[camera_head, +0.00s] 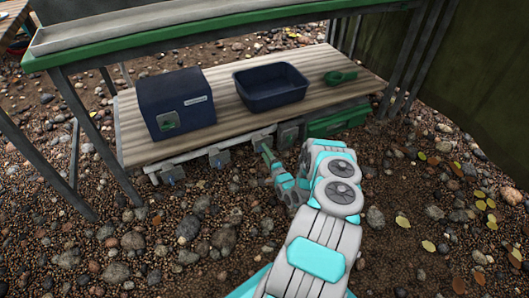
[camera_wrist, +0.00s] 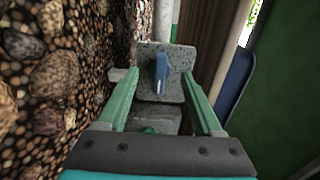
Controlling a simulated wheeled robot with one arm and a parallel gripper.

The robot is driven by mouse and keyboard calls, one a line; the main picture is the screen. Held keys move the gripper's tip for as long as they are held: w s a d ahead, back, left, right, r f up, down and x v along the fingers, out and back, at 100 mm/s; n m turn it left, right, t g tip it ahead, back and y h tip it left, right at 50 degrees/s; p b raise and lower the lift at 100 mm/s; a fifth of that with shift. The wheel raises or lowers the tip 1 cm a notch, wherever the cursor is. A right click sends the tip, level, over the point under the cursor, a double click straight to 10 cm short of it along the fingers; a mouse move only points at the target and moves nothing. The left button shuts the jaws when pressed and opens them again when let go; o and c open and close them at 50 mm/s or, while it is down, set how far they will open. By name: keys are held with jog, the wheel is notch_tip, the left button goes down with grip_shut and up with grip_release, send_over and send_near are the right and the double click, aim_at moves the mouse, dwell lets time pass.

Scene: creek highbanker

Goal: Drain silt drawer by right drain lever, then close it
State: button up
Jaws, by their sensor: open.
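Grey valve blocks hang in a row under the shelf's front edge in the head view: a left one (camera_head: 172,175), a middle one (camera_head: 219,159) and one partly behind my gripper (camera_head: 268,160). Blue levers show on the left and middle blocks. In the wrist view, my gripper (camera_wrist: 160,76) is open, its green fingers either side of a grey block's face with a blue lever (camera_wrist: 161,70) upright between them. I cannot tell whether the fingers touch the block. A green drawer-like box (camera_head: 338,121) sits under the shelf at right; I cannot tell whether it is open.
On the wooden shelf (camera_head: 225,110) stand a dark blue box (camera_head: 175,100), an open blue tub (camera_head: 270,88) and a green scoop-like item (camera_head: 341,77). Green and grey frame legs rise around it. Stones and gravel cover the ground in front.

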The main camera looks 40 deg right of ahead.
jog(key=shift+w, duration=0.5)
grip_shut()
dwell(0.3)
